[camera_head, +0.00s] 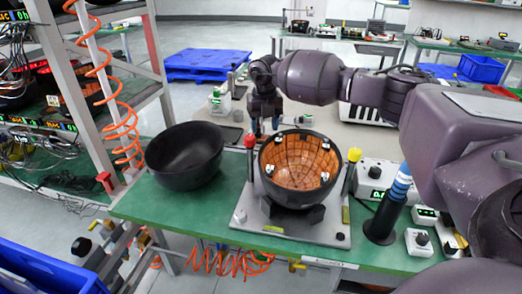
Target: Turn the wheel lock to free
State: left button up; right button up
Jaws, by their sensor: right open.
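I cannot pick out a wheel lock with certainty in the head view. A small red part (105,181) sits low by the rack's upright at the left, but I cannot tell what it is. My right arm comes in from the right and reaches across the table. My right gripper (263,128) points down just behind the round fixture (301,168) with its copper-coloured inside. The gripper is open, and its fingertips are partly hidden by the fixture. I see nothing held in it. My left gripper is not in view.
A green table (150,213) carries a black bowl (186,156), the fixture on its grey plate and small knobbed boxes (418,242). An orange coiled hose (122,135) hangs beside the metal rack (150,45).

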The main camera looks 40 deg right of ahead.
notch_tip(320, 180, down, 9)
jog(key=shift+f+b, duration=0.15)
jog(key=shift+b, duration=0.6)
jog(key=shift+c, duration=0.5)
jog(key=c, duration=0.8)
jog(key=shift+c, duration=0.2)
